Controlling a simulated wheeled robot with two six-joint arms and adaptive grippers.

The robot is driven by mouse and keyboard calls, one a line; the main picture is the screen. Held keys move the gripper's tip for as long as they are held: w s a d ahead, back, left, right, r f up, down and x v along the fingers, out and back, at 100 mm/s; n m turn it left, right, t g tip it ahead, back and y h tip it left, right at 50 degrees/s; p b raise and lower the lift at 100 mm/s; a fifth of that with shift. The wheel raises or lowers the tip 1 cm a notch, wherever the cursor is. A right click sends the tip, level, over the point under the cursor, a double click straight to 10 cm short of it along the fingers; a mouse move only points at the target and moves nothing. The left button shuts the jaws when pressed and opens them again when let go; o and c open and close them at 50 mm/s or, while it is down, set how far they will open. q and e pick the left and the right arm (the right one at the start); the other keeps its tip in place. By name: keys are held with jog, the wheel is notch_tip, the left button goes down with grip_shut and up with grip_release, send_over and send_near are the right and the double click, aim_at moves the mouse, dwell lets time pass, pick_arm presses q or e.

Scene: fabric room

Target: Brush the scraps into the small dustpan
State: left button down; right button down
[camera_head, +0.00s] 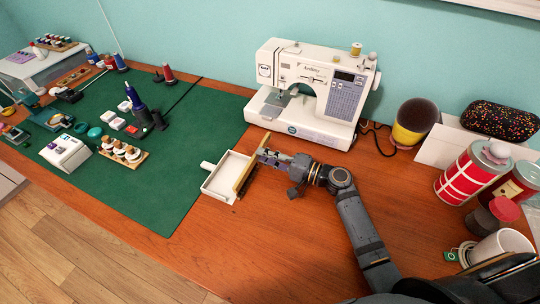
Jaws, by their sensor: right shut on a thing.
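The small white dustpan (207,190) lies on the brown table just right of the green mat, its short handle pointing left. A brush (246,174) with a flat tan wooden body stands along the dustpan's right side, with dark bristles low down. My right gripper (266,157) is shut on the brush from the right. Whether the brush touches the dustpan or stands just over its edge I cannot tell. I cannot make out any scraps; they may be hidden by the brush or too small. My left gripper is not in view.
A white sewing machine (311,92) stands close behind the dustpan and gripper. The green cutting mat (185,190) bears thread spools and small boxes at the left. Red tins (471,172) and a white mug (505,243) stand at the right. The table in front is clear.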

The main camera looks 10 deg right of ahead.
jog(key=shift+r+p+x, duration=0.25)
jog(key=shift+p+x, duration=0.1)
jog(key=shift+x, duration=0.95)
jog(key=shift+b+x, duration=0.4)
jog(key=shift+x, duration=1.65)
jog(key=shift+s+r+p, duration=0.15)
jog(key=shift+r+p, duration=1.6)
jog(key=shift+r, duration=0.5)
